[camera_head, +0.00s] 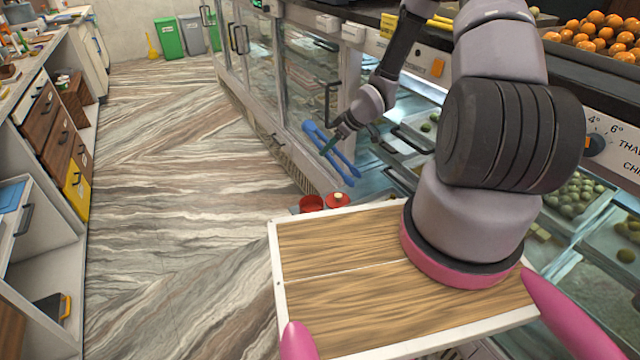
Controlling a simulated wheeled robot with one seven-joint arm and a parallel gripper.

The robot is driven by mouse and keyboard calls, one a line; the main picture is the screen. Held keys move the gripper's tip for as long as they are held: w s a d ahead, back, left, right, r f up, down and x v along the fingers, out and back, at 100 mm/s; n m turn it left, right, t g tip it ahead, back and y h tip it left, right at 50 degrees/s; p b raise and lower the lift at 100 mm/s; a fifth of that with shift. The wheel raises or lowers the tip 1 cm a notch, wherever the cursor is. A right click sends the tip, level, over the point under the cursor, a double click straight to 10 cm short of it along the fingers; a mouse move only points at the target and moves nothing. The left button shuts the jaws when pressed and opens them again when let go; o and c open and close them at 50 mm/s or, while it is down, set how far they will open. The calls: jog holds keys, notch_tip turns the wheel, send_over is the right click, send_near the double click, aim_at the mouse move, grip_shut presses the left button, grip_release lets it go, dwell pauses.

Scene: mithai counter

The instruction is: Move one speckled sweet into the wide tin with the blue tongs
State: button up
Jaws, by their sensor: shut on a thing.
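My gripper (335,143) is shut on the blue tongs (346,166), which hang tilted in front of the glass counter, beyond my wooden deck. The tongs' arms point down to the right, and I cannot tell whether their ends touch anything. Two red round containers (311,203) stand low just past the deck's far edge; the right one (337,200) has a pale knob on top. I cannot tell which, if either, is the wide tin. Round greenish sweets (570,195) lie in trays inside the counter at right. Their speckling is too small to make out.
The glass-fronted counter (290,75) runs along the right side, with orange sweets (600,35) on top. Green and grey bins (168,38) stand at the back. The marbled floor (180,190) between is clear.

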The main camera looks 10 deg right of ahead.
jog(key=d+r+m+t+h, duration=0.1)
jog(key=d+r+m+h, duration=0.2)
jog(key=r, duration=0.6)
jog(key=w+d+r+m+t+h, duration=0.1)
jog(key=d+r+m+h, duration=0.1)
jog(key=d+r+m, duration=0.2)
notch_tip(320, 180, up, 5)
jog(key=m, duration=0.3)
jog(key=shift+w+d+h, duration=0.25)
jog(key=shift+w+h, duration=0.05)
jog(key=shift+h, duration=0.1)
jog(key=shift+f, duration=0.15)
